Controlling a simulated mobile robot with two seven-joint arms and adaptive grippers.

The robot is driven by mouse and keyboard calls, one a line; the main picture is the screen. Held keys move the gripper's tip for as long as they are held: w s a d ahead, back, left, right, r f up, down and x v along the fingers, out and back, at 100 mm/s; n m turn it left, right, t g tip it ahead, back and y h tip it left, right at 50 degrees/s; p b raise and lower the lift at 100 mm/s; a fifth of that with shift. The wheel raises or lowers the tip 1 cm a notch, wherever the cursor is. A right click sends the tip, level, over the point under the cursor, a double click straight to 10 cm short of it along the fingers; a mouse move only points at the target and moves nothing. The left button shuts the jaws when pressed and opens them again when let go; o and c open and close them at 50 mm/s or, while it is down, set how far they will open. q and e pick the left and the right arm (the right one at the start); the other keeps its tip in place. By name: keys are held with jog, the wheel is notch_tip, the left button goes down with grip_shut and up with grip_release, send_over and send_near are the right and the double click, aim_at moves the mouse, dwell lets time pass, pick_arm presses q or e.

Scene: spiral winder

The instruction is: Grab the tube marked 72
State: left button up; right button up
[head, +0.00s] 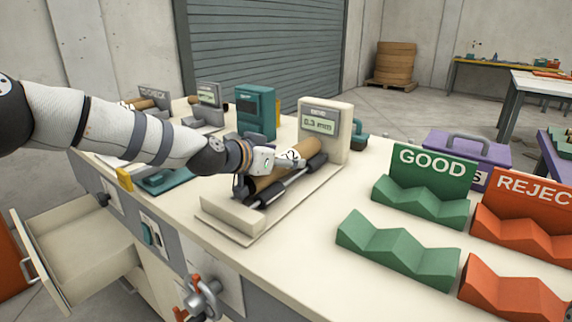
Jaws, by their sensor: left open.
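A brown cardboard tube (297,154) lies slanted on the dark rollers of a cream measuring stand (232,215). A dark digit 2 shows on it beside my gripper; the rest of its marking is hidden. My left gripper (258,173) is open and sits at the tube's upper left side, its fingers over the near half. I cannot tell whether they touch it. The stand's display (318,124) reads 0.3 mm.
Green GOOD cradles (398,249) and orange REJECT cradles (512,292) stand at the right. A purple toolbox (468,147) is behind them. A teal device (256,111) stands behind the stand. An open drawer (75,250) juts out at lower left.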

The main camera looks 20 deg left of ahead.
pick_arm(q)
jog(key=shift+r, duration=0.1)
jog(key=c, duration=1.3)
